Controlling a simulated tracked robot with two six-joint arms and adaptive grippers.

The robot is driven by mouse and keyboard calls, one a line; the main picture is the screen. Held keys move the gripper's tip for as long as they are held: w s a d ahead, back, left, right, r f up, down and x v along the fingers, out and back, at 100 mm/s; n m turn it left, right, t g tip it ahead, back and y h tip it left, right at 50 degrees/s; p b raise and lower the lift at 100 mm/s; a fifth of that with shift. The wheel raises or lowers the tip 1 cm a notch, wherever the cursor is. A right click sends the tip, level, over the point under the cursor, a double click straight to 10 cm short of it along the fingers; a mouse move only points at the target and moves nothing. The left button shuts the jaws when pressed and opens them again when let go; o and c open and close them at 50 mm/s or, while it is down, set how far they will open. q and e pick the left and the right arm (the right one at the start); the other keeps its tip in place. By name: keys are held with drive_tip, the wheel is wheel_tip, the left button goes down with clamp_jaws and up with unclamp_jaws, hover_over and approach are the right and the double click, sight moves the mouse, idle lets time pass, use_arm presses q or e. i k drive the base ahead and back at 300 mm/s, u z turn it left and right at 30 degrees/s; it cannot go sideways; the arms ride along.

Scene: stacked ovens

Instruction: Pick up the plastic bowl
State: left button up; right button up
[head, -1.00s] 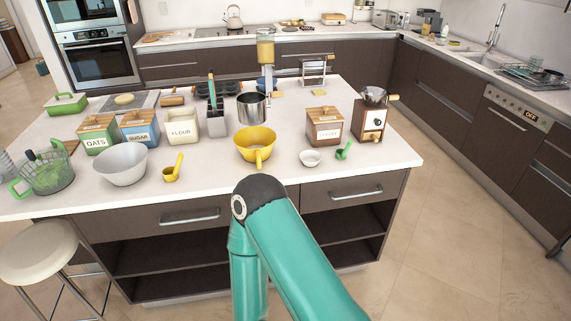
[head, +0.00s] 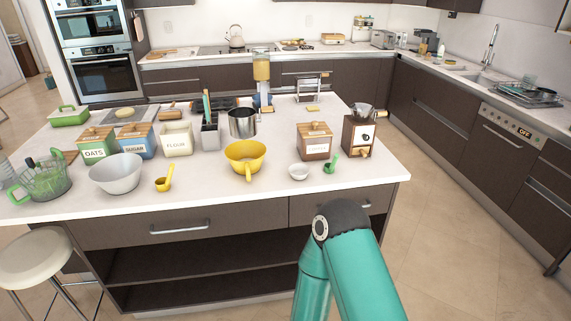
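A yellow bowl (head: 245,157) with a handle stands upright near the front edge of the kitchen island, at the middle of the head view. A light grey bowl (head: 116,173) stands farther left on the same island. I cannot tell for sure which of them is the plastic bowl. Neither bowl is touched by anything of mine in view. One of my teal arms shows at the bottom right with its dark elbow joint in front of the island. Neither gripper is in view.
The white island top (head: 215,187) has a clear front strip. Around the bowls are a yellow scoop (head: 164,179), a small white bowl (head: 299,172), a green scoop (head: 331,164), a steel pot (head: 243,123), canisters and a coffee grinder (head: 359,136). A stool (head: 32,255) stands front left.

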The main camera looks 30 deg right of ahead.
sight(245, 158)
drive_tip(key=z, duration=0.4)
drive_tip(key=i, duration=1)
drive_tip(key=u, duration=0.05)
